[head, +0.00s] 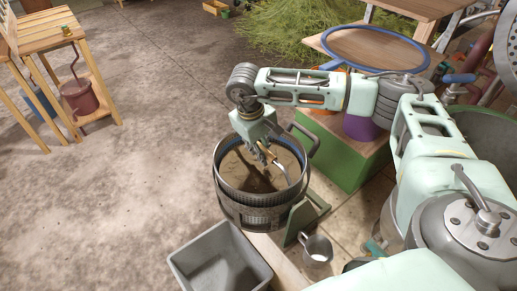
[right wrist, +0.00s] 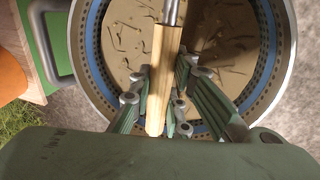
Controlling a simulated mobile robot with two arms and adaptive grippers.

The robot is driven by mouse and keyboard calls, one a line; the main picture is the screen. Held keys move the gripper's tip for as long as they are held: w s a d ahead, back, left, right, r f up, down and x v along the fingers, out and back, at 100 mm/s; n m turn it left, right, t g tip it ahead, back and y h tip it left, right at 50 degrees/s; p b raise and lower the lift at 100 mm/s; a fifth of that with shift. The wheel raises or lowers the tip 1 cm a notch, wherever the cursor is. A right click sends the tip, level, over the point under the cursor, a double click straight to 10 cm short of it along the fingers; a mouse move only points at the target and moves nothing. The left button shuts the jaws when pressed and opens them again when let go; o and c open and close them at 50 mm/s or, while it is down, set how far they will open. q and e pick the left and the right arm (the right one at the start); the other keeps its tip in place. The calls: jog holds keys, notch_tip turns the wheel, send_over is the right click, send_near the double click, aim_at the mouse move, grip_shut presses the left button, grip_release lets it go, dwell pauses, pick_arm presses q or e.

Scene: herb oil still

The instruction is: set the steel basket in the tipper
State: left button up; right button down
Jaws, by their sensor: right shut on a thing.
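The steel basket (head: 236,191) is round, with a perforated wall, a blue band inside and brown matter with twig-like bits at its bottom. It looks upright, inside the dark ring of the tipper, which has a green side stand (head: 302,217) and a grey loop handle (head: 311,139). Whether the basket rests fully in it, I cannot tell. My right gripper (head: 262,153) points down over the basket, its fingers shut around a wooden grip (right wrist: 161,75). A metal rod runs from this grip towards the basket's rim. The right wrist view shows the basket's rim (right wrist: 282,85) around the fingers. My left gripper is not visible.
A grey bin (head: 196,258) stands in front of the tipper, and a metal mug (head: 317,248) stands to its right. A green box with a wooden top (head: 349,168) is behind on the right. A wooden rack (head: 52,40) is at the far left.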

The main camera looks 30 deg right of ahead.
jog(key=shift+d, duration=0.3)
dwell(0.5)
jog(key=shift+a+f+b, duration=0.2)
jog(key=shift+f+b, duration=0.4)
dwell(0.4)
jog(key=shift+s+d+r, duration=0.1)
jog(key=shift+s+r, duration=0.05)
dwell(0.9)
jog(key=shift+r, duration=0.15)
dwell(0.4)
jog(key=c, duration=1.6)
grip_release()
jog(key=shift+s+f, duration=0.1)
jog(key=shift+f, duration=0.25)
jog(key=shift+d+r+p, duration=0.25)
jog(key=shift+r+p, duration=0.8)
jog(key=shift+r, duration=0.25)
jog(key=shift+s+d+r+p, duration=0.15)
jog(key=shift+r+p, duration=0.5)
jog(key=shift+r, duration=0.5)
jog(key=shift+s+d+r+p, duration=0.1)
jog(key=shift+s+r+p, duration=0.1)
jog(key=shift+r+p, duration=0.75)
jog(key=shift+s+d+r+p, duration=0.15)
jog(key=shift+r+p, duration=0.25)
jog(key=shift+r, duration=1)
